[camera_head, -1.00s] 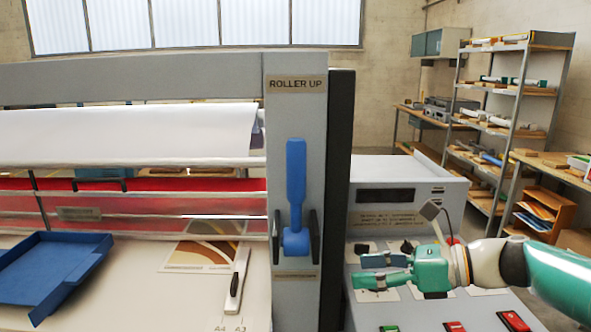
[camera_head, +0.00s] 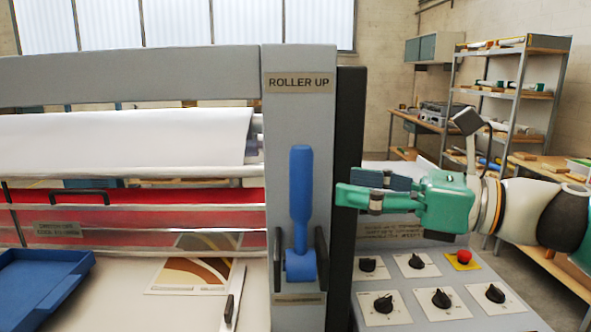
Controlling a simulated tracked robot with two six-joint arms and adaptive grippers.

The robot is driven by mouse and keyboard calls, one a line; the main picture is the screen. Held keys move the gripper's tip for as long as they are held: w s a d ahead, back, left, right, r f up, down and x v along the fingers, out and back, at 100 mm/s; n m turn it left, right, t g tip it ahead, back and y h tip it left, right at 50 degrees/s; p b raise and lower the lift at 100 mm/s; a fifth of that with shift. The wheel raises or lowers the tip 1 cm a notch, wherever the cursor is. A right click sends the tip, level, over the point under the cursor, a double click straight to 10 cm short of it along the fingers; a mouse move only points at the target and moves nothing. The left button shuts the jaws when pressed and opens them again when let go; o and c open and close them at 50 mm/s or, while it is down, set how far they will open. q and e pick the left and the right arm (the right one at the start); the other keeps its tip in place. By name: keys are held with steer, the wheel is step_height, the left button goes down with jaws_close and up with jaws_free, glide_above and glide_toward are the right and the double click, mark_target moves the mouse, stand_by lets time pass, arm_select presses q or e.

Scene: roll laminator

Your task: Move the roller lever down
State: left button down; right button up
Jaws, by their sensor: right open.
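The blue roller lever (camera_head: 301,190) stands upright on the grey side post of the laminator, under a "ROLLER UP" label (camera_head: 299,82). Its blue hub (camera_head: 300,266) sits low on the post between two dark brackets. My right gripper (camera_head: 345,195) is green and comes in from the right. It is open and empty, with its fingers pointing left at the lever's upper part. In the picture a gap lies between the fingertips and the lever, and the fingertips overlap the dark edge of the post. My left gripper is not in view.
A control panel (camera_head: 432,283) with several black knobs and a red emergency button (camera_head: 464,256) lies below my right gripper. A blue tray (camera_head: 40,290) and a patterned sheet (camera_head: 190,277) lie on the feed table at left. Shelves (camera_head: 515,90) stand behind.

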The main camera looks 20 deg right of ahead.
mark_target(300, 178)
steer(key=p+x, duration=0.1)
steer(key=x, duration=0.7)
steer(key=shift+w+a, duration=0.15)
steer(key=shift+w, duration=0.05)
